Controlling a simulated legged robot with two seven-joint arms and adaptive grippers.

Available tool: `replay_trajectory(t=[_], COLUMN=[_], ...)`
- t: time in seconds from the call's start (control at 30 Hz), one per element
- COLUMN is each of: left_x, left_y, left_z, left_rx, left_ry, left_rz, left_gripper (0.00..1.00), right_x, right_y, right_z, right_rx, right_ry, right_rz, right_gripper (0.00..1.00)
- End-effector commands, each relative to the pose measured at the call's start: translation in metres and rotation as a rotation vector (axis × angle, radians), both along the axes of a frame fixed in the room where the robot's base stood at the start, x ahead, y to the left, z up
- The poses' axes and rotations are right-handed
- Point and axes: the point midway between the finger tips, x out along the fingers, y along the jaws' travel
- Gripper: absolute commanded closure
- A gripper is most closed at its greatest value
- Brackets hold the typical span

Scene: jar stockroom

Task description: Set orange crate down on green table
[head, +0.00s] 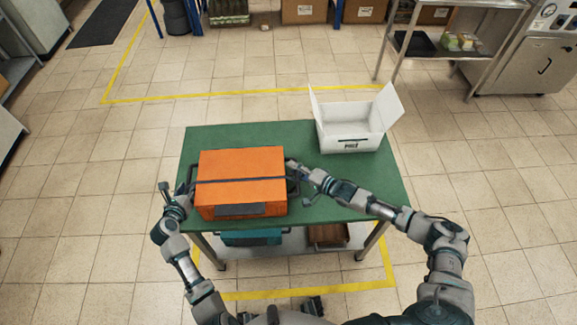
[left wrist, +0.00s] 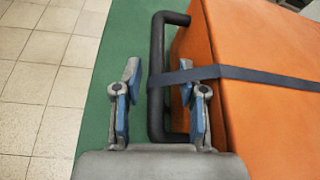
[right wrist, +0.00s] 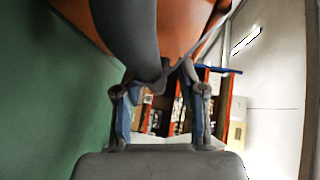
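The orange crate (head: 241,165), with a dark strap across its top, sits near the front left of the green table (head: 330,190) and appears to rest on it. In the left wrist view the crate (left wrist: 265,110) has a black side handle (left wrist: 157,60). My left gripper (head: 176,192) is open at this handle, with the bar showing between its apart fingers (left wrist: 162,85). My right gripper (head: 298,168) is at the crate's right side. In the right wrist view its fingers (right wrist: 160,85) are apart, with the dark handle (right wrist: 125,35) reaching in between them; contact is unclear.
An open white box (head: 352,125) stands at the table's back right. The lower shelf holds a teal crate (head: 250,238) and a brown crate (head: 328,234). A metal rack (head: 450,45) stands beyond.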

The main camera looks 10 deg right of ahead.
Motion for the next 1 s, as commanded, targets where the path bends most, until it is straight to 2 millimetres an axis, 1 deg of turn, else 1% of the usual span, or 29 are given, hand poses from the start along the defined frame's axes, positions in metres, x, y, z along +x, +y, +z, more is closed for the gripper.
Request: replay_trajectory(t=[0.17, 0.27, 0.5, 0.6, 0.7, 0.87, 1.0], left_x=[-0.003, -0.015, -0.063, -0.08, -0.094, -0.105, -0.107], left_y=[0.001, 0.003, 0.012, 0.016, 0.019, 0.021, 0.022], left_z=[0.001, 0.006, 0.028, 0.036, 0.042, 0.047, 0.048], left_rx=[0.001, 0.001, 0.002, 0.003, 0.003, 0.002, 0.002], left_ry=[0.0, 0.0, -0.001, 0.0, 0.0, 0.001, 0.001], left_rz=[0.002, 0.002, 0.002, 0.003, 0.002, 0.0, 0.0], left_gripper=[0.59, 0.59, 0.59, 0.59, 0.59, 0.59, 0.59], right_x=[0.0, 0.0, 0.0, 0.001, 0.001, -0.001, -0.012], right_y=[0.0, -0.001, -0.002, -0.002, -0.002, -0.003, -0.014], right_z=[-0.001, -0.001, -0.001, -0.001, -0.001, -0.001, 0.001], right_rx=[-0.001, 0.001, 0.001, 0.001, 0.001, -0.001, -0.001], right_ry=[0.001, 0.0, 0.0, 0.0, 0.0, 0.002, 0.002], right_rz=[0.0, -0.001, -0.001, -0.001, -0.001, -0.001, -0.002], right_gripper=[0.6, 0.6, 0.6, 0.6, 0.6, 0.6, 0.6])
